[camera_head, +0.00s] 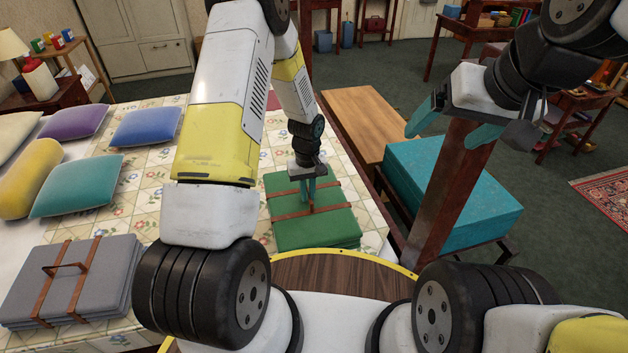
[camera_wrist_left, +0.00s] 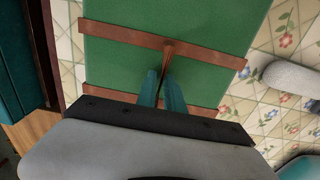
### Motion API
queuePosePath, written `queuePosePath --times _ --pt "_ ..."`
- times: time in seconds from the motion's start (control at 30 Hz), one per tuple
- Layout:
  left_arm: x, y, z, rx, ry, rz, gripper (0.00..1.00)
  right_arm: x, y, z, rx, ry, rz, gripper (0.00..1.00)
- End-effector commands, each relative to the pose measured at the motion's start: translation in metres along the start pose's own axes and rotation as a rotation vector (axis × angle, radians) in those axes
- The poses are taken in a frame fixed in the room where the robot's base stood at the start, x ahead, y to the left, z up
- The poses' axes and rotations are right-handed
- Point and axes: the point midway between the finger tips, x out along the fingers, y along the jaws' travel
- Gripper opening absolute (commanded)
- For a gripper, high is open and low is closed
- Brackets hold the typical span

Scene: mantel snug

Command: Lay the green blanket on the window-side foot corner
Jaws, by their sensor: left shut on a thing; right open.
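The green blanket (camera_head: 315,230) is a folded stack with brown straps and a strap handle. It is at the near right corner of the bed (camera_head: 372,236), on the floral quilt. My left gripper (camera_head: 308,203) is above it, shut on the strap handle. The left wrist view shows the teal fingers (camera_wrist_left: 162,92) closed at the brown handle over the green blanket (camera_wrist_left: 150,65). Whether the blanket touches the quilt cannot be told. My right gripper (camera_head: 452,120) is open and empty, raised over the right side near a dark red post.
A grey strapped blanket (camera_head: 75,280) lies on the bed at the left. Several pillows, one purple (camera_head: 75,122) and one blue (camera_head: 146,127), lie further back. A wooden bench (camera_head: 365,120) and a teal box (camera_head: 450,190) stand right of the bed.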

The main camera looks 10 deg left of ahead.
Motion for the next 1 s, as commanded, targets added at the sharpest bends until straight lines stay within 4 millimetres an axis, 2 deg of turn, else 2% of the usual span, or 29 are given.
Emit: queuePosePath --times 0.17,0.43,0.8,0.83,0.9,1.0 --pt "0.011 0.0 -0.001 -0.001 0.001 0.001 0.0 0.0 0.0 0.0 0.0 0.0 0.0 0.85" --pt "0.043 0.0 0.0 -0.001 0.0 0.001 0.0 0.0 0.0 0.0 0.0 -0.001 0.0 0.85" --pt "0.046 0.001 -0.001 -0.001 0.002 0.001 0.0 0.0 0.0 0.0 0.0 0.0 0.0 0.85" --pt "0.046 0.0 0.0 -0.001 0.001 0.001 0.18 0.0 0.0 0.0 0.0 0.0 0.0 0.85" --pt "0.046 0.0 0.0 -0.001 0.001 0.001 0.32 0.0 0.0 0.0 0.0 0.0 0.0 0.85" --pt "0.046 0.0 0.0 -0.001 0.0 0.001 0.34 0.0 0.0 0.0 0.0 0.0 0.0 0.85"
